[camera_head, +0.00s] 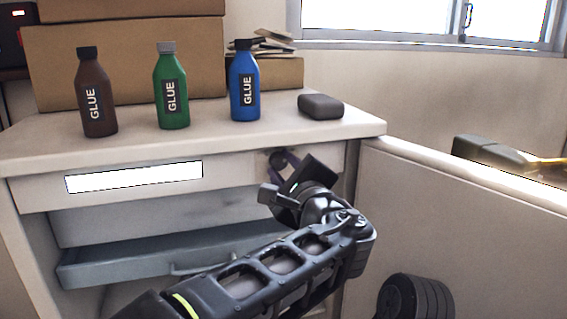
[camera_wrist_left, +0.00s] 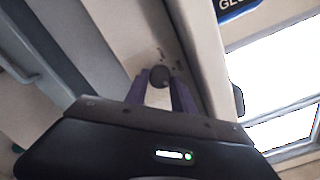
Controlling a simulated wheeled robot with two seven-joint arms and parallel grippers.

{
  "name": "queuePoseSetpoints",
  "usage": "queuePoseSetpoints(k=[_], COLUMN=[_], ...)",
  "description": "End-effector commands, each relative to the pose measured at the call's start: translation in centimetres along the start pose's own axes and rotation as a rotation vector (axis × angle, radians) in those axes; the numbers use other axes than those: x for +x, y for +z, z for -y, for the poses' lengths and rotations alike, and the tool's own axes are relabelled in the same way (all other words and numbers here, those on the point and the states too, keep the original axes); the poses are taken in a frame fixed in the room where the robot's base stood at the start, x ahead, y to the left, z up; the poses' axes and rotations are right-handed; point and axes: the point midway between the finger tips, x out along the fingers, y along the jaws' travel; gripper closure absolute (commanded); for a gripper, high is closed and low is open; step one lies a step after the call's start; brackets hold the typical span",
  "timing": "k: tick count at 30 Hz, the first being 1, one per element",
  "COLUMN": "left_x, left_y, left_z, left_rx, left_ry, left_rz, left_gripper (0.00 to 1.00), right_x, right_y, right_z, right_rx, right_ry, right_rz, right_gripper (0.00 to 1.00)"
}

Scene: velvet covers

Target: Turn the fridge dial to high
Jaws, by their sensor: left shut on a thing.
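The fridge (camera_head: 215,207) is a pale cabinet with an open front under a white top. Its dial (camera_head: 277,158) is a small dark round knob at the right of the front panel; it also shows in the left wrist view (camera_wrist_left: 159,76). My left gripper (camera_head: 284,161) is at the knob, and its two purple fingers (camera_wrist_left: 160,85) are shut on it, one on each side. Small dark marks show on the panel beside the knob, too small to read. The gripper body hides part of the panel. My right gripper is not in view.
Brown (camera_head: 97,98), green (camera_head: 171,92) and blue (camera_head: 244,85) glue bottles stand on the top, with a dark rounded block (camera_head: 320,106) at the right. Cardboard boxes (camera_head: 125,62) stand behind. A blue-grey drawer (camera_head: 160,260) is below, partly behind my left arm.

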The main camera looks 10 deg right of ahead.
Motion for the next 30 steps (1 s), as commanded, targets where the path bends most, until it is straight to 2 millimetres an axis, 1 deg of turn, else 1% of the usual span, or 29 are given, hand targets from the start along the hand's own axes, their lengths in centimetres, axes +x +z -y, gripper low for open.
queuePoseSetpoints(k=[6, 18, 19, 26, 30], left_x=[-0.02, -0.02, -0.02, -0.01, -0.01], left_y=[-0.12, -0.17, -0.17, -0.09, -0.06], left_z=[-0.06, -0.11, -0.11, -0.06, -0.04], left_rx=[0.051, 0.058, 0.058, 0.056, 0.055], left_ry=[0.001, 0.001, 0.001, 0.001, 0.0], left_rz=[-0.002, -0.002, -0.002, -0.001, -0.001], left_gripper=[1.0, 1.0, 0.67, 0.48, 0.48], right_x=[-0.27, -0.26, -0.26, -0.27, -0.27], right_y=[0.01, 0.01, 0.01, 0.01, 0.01], right_z=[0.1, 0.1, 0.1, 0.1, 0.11], right_rx=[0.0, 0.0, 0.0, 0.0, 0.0], right_ry=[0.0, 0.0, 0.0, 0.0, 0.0], right_rz=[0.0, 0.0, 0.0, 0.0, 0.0], right_gripper=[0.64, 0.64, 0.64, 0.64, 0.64])
